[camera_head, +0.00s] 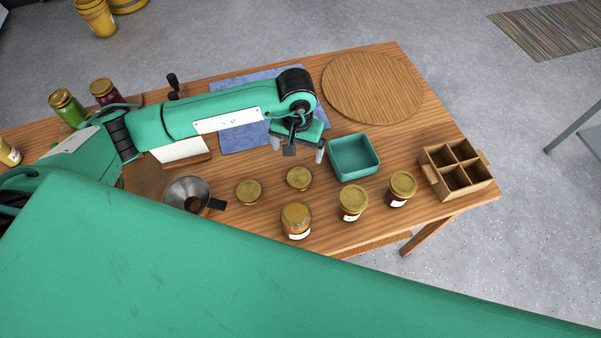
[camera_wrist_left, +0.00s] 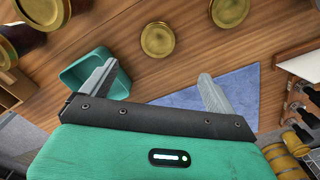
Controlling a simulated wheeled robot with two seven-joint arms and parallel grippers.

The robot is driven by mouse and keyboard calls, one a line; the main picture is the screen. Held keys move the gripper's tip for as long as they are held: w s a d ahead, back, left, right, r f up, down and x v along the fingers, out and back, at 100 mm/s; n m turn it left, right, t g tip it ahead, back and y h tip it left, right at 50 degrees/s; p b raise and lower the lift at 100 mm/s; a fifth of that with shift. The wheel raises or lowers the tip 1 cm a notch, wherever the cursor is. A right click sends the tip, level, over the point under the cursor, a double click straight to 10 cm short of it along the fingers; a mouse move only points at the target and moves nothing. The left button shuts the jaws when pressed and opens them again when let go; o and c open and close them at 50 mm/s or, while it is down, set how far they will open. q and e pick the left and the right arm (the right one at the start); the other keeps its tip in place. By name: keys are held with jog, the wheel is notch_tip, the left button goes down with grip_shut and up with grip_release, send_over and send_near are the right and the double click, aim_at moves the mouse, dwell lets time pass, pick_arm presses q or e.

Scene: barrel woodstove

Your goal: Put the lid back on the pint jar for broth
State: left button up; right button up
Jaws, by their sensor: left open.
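Three jars with gold tops and white labels stand along the table's front right edge: a wider jar (camera_head: 297,218), a middle jar (camera_head: 353,202) and a right jar (camera_head: 402,188). The labels are too small to read, so I cannot tell which is the broth jar. Two loose gold lids lie flat on the table, a left lid (camera_head: 249,192) and a right lid (camera_head: 299,178). They also show in the left wrist view, the right lid (camera_wrist_left: 157,39) lower. My left gripper (camera_head: 297,150) is open and empty, behind the right lid and apart from it.
A teal bin (camera_head: 354,157) stands right of my left gripper, close to it. A divided wooden crate (camera_head: 456,168) is at the right end, a round board (camera_head: 372,88) at the back. A metal funnel (camera_head: 187,191) stands left of the lids. A blue cloth (camera_head: 240,138) lies under my arm.

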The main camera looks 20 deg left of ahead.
pick_arm(q)
jog(key=p, duration=0.3)
send_over(299, 177)
jog(key=f, duration=0.7)
jog(key=shift+s+a+f, duration=0.1)
jog(key=shift+s+f, duration=0.2)
jog(key=shift+f, duration=0.55)
pick_arm(e)
jog(key=r, duration=0.2)
jog(key=shift+w+r, duration=0.4)
pick_arm(q)
jog(key=shift+f+p, duration=0.4)
jog(key=shift+p, duration=0.1)
jog(key=f+p, duration=0.1)
jog(key=f, duration=0.2)
jog(key=shift+w+p, duration=0.2)
jog(key=shift+p, duration=0.15)
jog(key=shift+f, duration=0.65)
pick_arm(e)
notch_tip(299, 177, up, 3)
jog(key=shift+r, duration=0.1)
